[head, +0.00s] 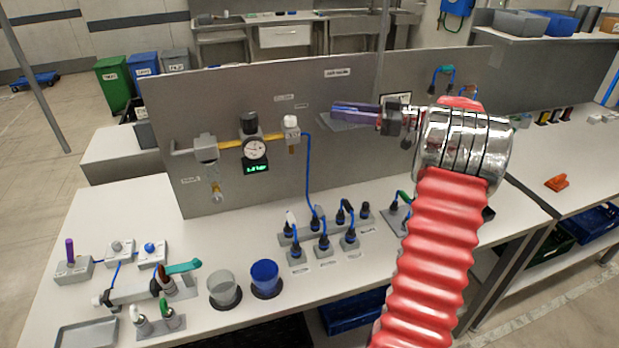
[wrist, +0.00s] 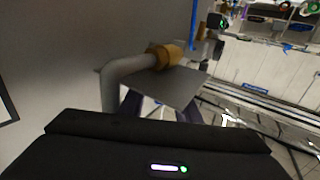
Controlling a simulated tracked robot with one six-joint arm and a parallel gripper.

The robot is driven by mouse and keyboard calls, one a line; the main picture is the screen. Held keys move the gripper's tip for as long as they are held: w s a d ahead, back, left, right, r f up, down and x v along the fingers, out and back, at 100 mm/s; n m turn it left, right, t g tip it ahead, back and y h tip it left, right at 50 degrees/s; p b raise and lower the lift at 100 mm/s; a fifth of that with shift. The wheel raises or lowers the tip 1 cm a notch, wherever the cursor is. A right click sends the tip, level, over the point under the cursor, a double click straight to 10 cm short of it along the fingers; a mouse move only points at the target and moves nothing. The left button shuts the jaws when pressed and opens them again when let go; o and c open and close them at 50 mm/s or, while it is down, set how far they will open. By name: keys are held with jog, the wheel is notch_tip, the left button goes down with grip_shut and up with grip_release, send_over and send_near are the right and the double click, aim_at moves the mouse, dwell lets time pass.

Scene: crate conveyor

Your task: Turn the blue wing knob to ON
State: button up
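A small blue knob (head: 149,247) sits on a grey box (head: 153,258) at the left of the bench in the head view. Its wing shape and its ON mark are too small to make out. My gripper (head: 338,109) is in the air in front of the upright grey panel, far to the right of the blue knob and above it. It points left. In the wrist view its two dark fingers (wrist: 160,102) stand apart with nothing seen gripped, so it is open. The blue knob is not recognisable in the wrist view.
A grey pipe (wrist: 112,85) with a brass fitting (wrist: 163,55) is close ahead in the wrist view. The panel carries a gauge (head: 256,150). A teal-handled valve (head: 183,267), a grey cup (head: 224,288), a blue cup (head: 265,279) and several plugs stand on the bench.

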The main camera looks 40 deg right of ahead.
jog(key=shift+m+t+h, duration=0.3)
jog(key=shift+a+m+t+h, duration=0.1)
jog(key=shift+m+t+h, duration=0.95)
jog(key=shift+h, duration=0.65)
jog(key=shift+m+t+h, duration=0.65)
jog(key=shift+m+h, duration=0.7)
jog(key=shift+h, duration=0.35)
jog(key=shift+m+h, duration=1.3)
jog(key=shift+h, duration=0.7)
jog(key=shift+m+h, duration=1.3)
jog(key=shift+h, duration=0.7)
jog(key=shift+m+h, duration=0.5)
jog(key=shift+h, duration=0.3)
jog(key=v, duration=1.4)
jog(key=s+a+f+g+y, duration=0.1)
jog(key=s+a+f+g, duration=0.1)
jog(key=a, duration=0.9)
jog(key=s+a+f+g, duration=0.2)
jog(key=a+f+g, duration=0.3)
jog(key=a, duration=0.6)
jog(key=shift+a+g+y, duration=0.15)
jog(key=shift+g+y, duration=0.25)
jog(key=shift+g, duration=0.8)
